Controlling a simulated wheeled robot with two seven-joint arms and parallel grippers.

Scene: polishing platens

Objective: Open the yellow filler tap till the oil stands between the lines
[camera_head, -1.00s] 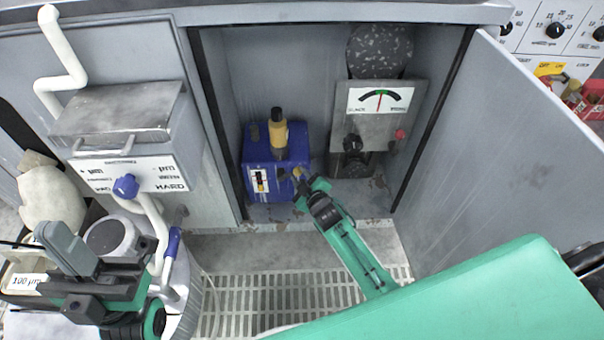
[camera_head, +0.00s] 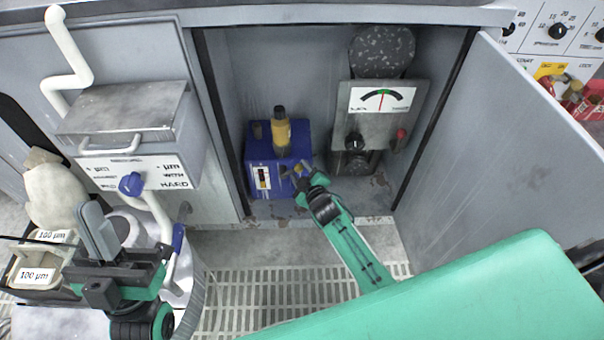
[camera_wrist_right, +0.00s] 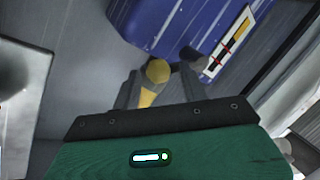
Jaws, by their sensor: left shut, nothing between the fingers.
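The blue oil box (camera_head: 257,150) stands inside the open cabinet; it also shows in the right wrist view (camera_wrist_right: 160,22). The yellow filler tap (camera_wrist_right: 158,71) sticks out low on its front. The white sight gauge (camera_head: 262,178) beside the tap also shows in the right wrist view (camera_wrist_right: 236,38), with red and dark marks; I cannot read the oil level surely. My right gripper (camera_head: 298,174) is at the tap. In the right wrist view its fingers (camera_wrist_right: 160,84) stand apart on either side of the yellow tap, with visible gaps. My left gripper (camera_head: 93,215) is shut and empty, away at the left.
A grey unit with a dial (camera_head: 382,98) and a red knob stands right of the blue box. The open cabinet door (camera_head: 500,140) bounds the right side. Labelled tubs (camera_head: 38,277) and a drum with a blue-handled pipe (camera_head: 178,238) stand left. Floor grating (camera_head: 265,300) lies in front.

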